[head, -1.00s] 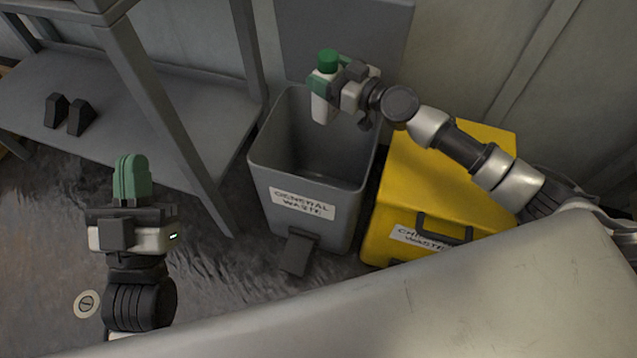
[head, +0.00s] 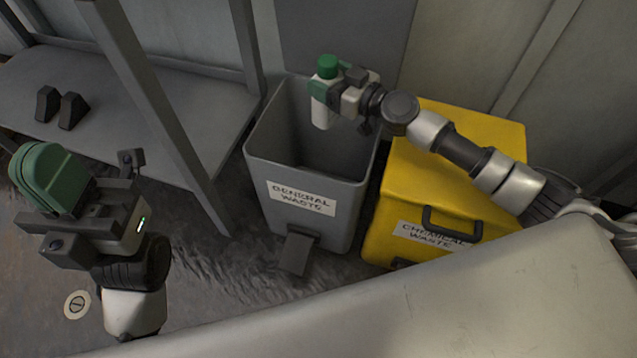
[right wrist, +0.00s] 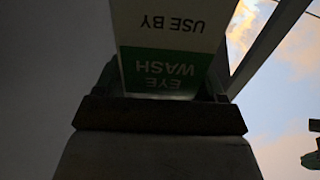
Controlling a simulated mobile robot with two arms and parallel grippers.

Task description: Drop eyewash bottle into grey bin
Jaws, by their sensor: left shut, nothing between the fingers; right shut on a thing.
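The eyewash bottle (head: 322,112) is white with a green cap and a green band. My right gripper (head: 326,88) is shut on it and holds it upright over the open grey bin (head: 262,158), which is labelled "GENERAL WASTE". In the right wrist view the bottle (right wrist: 172,22) shows its "EYE WASH" and "USE BY" print between the fingers. My left gripper (head: 50,178), with green fingers, is shut and empty at the left, away from the bin. The bin's floor is in dark shadow.
A yellow bin (head: 455,165) labelled as chemical waste stands shut just right of the grey bin. A grey metal shelf (head: 150,110) stands to the left, with two small dark wedges (head: 60,107) on it. A pedal (head: 298,250) sticks out at the grey bin's front.

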